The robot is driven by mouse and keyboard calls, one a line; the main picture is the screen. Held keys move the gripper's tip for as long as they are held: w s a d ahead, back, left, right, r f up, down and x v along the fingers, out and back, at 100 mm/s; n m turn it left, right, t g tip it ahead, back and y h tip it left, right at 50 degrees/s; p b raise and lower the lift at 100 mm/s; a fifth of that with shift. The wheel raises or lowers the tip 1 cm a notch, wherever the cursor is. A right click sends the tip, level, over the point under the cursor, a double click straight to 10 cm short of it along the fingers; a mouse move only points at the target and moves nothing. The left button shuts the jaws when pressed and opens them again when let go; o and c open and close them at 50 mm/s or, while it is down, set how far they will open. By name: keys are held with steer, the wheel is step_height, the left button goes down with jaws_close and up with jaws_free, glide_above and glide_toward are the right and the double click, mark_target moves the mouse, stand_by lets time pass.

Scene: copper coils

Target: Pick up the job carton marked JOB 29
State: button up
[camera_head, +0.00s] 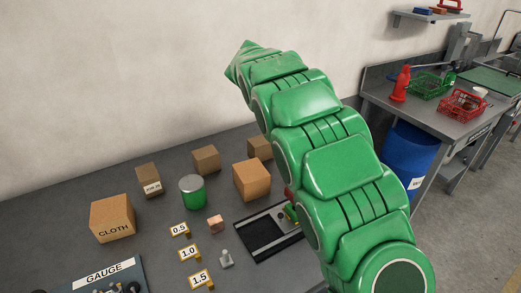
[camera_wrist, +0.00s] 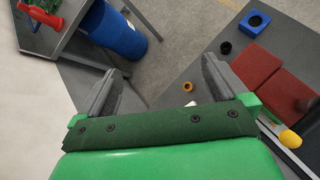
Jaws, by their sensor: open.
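A small brown carton (camera_head: 149,181) with a white label stands at the back left of the grey table. The label's print is small and reads like a JOB mark; I cannot make out its number for sure. My gripper (camera_wrist: 160,78) is open and empty in the wrist view, with floor and table edges showing beyond its fingers. No carton shows between or near the fingers there. In the head view my green arm reaches up and across, well right of the labelled carton, and the gripper cannot be made out.
A CLOTH box (camera_head: 112,220) stands left of the labelled carton, a green tin (camera_head: 192,191) to its right. Plain cartons (camera_head: 206,160) (camera_head: 251,180) stand farther right. Number tags (camera_head: 189,252) and a GAUGE panel (camera_head: 104,272) lie nearer. A blue drum (camera_head: 405,158) stands beneath the side bench.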

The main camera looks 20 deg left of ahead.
steer(key=w+a+f+n+t, duration=0.1)
steer(key=w+a+f+n, duration=0.1)
steer(key=a, duration=0.4)
steer(key=w+a+f+n+t, duration=0.2)
steer(key=w+a+f, duration=0.1)
steer(key=a, duration=0.4)
steer(key=n+t, duration=0.2)
steer(key=n, duration=0.2)
glide_above(251, 145)
steer(key=s+a, duration=0.1)
steer(key=a, duration=0.1)
step_height(251, 145, down, 6)
steer(key=f, duration=0.8)
steer(key=shift+s, duration=0.2)
steer(key=shift+w+d+h, duration=0.3)
steer(key=shift+w+d, duration=0.1)
steer(key=shift+w+d+f, duration=0.35)
steer(key=shift+d+f, duration=0.05)
steer(key=shift+x, duration=2.5)
steer(key=shift+w+r, duration=0.1)
steer(key=shift+r, duration=0.05)
steer(key=c, duration=1.1)
steer(key=shift+c, duration=0.2)
steer(key=shift+r, duration=0.1)
